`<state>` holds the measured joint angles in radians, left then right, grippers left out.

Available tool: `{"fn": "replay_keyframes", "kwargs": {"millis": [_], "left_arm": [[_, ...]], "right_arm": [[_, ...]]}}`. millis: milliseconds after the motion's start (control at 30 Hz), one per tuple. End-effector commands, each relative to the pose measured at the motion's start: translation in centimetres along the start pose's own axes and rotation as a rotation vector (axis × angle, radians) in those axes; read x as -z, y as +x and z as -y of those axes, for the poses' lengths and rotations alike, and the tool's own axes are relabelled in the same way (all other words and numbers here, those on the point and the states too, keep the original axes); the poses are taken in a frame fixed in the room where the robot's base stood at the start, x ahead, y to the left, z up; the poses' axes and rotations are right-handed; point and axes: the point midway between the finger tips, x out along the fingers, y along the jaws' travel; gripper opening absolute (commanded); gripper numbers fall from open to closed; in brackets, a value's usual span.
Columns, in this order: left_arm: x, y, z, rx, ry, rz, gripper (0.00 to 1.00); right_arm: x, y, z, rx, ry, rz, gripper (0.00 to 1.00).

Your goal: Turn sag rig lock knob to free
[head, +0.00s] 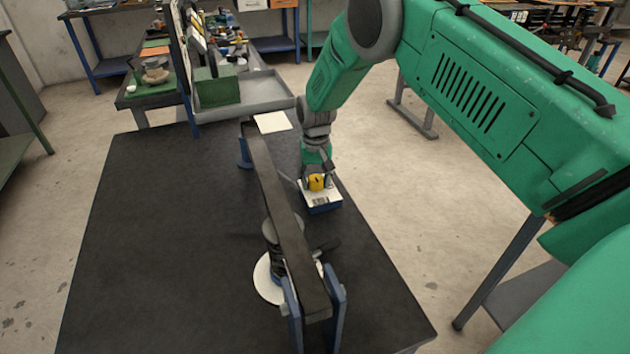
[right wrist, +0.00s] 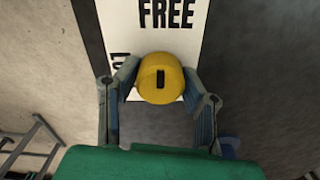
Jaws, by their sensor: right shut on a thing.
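The yellow lock knob (head: 316,183) sits on a white label plate on a small blue block (head: 322,208), beside the rig's long dark beam (head: 278,205). My right gripper (right wrist: 160,92) is shut on the knob, one finger on each side, and it also shows from above in the head view (head: 317,178). In the right wrist view the knob (right wrist: 172,88) has a black mark running up and down the picture, in line with the word FREE (right wrist: 166,14) above it. A second, sideways word at the left is partly hidden. My left gripper is not in view.
The beam ends in blue brackets (head: 340,300) at the near side, with a dark coil (head: 272,234) and white disc (head: 265,284) under it. A white card (head: 272,122) lies at the far end. The black table top (head: 150,240) is clear on the left.

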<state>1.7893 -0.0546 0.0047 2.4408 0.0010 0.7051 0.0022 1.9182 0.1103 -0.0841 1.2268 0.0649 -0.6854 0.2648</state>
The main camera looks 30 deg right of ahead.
Motion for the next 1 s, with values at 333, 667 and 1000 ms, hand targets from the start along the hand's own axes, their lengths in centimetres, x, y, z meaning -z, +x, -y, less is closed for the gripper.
{"fn": "replay_keyframes", "kwargs": {"millis": [333, 667, 1000], "left_arm": [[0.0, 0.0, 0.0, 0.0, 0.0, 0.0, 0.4], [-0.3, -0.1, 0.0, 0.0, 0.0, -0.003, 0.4], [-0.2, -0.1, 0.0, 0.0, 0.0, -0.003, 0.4]], "right_arm": [[-0.2, 0.2, 0.0, 0.0, 0.002, 0.005, 0.56], [-0.1, -1.5, 0.0, 0.001, 0.001, 0.002, 0.56], [0.1, -8.5, 0.0, 0.002, 0.001, 0.002, 0.56]]}}
